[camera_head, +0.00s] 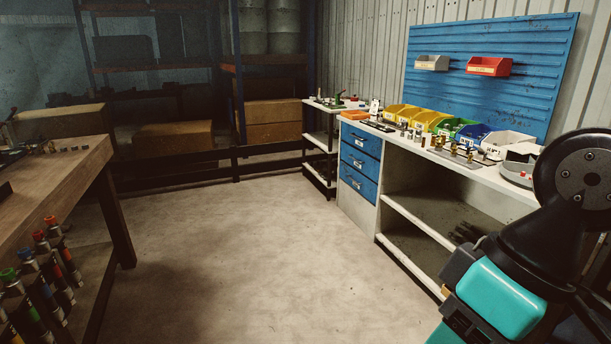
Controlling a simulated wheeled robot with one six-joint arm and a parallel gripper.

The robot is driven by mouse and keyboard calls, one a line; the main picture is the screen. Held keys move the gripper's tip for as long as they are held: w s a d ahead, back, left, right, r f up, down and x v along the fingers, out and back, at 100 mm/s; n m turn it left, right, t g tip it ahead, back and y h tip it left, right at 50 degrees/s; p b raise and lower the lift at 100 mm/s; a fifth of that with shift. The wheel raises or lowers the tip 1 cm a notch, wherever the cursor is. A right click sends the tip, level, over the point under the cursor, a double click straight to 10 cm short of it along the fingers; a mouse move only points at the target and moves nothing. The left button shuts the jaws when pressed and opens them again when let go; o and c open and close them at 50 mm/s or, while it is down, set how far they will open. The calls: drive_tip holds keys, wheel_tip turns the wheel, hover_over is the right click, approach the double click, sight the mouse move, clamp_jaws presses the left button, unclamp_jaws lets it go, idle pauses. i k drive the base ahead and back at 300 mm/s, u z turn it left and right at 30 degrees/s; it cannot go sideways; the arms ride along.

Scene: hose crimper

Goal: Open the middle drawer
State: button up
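A white workbench at the right has a stack of three blue drawers at its left end. The middle drawer (359,162) is blue with a pale handle or label at its centre, and it looks shut. The top drawer (361,138) and the bottom drawer (357,185) also look shut. My arm fills the lower right corner, with a black joint and a teal part, well apart from the drawers. My gripper cannot be made out in this view.
Colourful bins (427,119) and small parts stand on the white benchtop (447,160). A small shelf cart (318,145) stands left of the drawers. A wooden table (52,190) with tools is at the left. The floor (235,240) between is clear.

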sight(370, 167)
drive_tip(key=u, duration=0.55)
drive_tip(key=i, duration=3.7)
drive_tip(key=z, duration=1.2)
drive_tip(key=i, duration=1.1)
drive_tip(key=z, duration=0.95)
drive_tip(key=i, duration=0.25)
drive_tip(key=z, duration=0.25)
